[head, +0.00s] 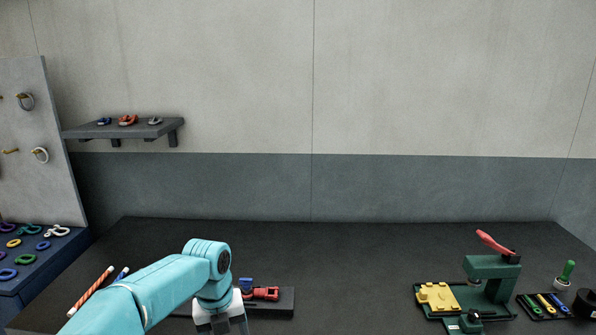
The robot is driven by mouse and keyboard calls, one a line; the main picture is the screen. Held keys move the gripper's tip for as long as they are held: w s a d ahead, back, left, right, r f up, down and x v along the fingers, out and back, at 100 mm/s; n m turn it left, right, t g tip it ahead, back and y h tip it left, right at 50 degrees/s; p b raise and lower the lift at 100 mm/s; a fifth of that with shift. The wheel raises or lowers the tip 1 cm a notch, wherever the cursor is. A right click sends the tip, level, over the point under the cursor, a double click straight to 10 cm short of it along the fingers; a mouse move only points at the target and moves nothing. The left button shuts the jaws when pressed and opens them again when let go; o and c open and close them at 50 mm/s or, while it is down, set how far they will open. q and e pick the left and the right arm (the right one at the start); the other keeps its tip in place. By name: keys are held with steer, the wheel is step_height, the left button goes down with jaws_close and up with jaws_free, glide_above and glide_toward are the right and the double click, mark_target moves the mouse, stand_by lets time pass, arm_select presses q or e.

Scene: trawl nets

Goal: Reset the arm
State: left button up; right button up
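My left arm (150,290), teal, reaches in from the bottom left and bends down over the dark bench. Its gripper (222,325) points down at the bottom edge of the head view, where the fingertips are cut off, so I cannot tell whether it is open or shut. It is in front of the left part of a dark tray (285,308), which holds a red part (262,293) and a small blue part (245,284). My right gripper is not in view.
A green press (490,275) with a red handle and a yellow block (437,296) stands at the right. Beside it are a tray of coloured tools (545,305) and a green-handled tool (567,273). A striped stick (90,292) lies left. The bench middle (350,260) is clear.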

arm_select(q)
steer(key=s+d+f+n+h+b, duration=0.1)
steer(key=s+d+f+n, duration=0.1)
steer(key=s+f+n, duration=0.55)
steer(key=s+d+f+n+h+b, duration=0.1)
steer(key=s+f+n+h, duration=0.15)
steer(key=f+n, duration=0.9)
steer(key=s+f+n, duration=0.6)
steer(key=s+n, duration=0.1)
steer(key=s, duration=0.2)
steer(key=s+f+n+b, duration=0.1)
steer(key=s+f+n, duration=0.4)
steer(key=s+n, duration=0.3)
steer(key=shift+s+f, duration=0.4)
steer(key=shift+s, duration=0.25)
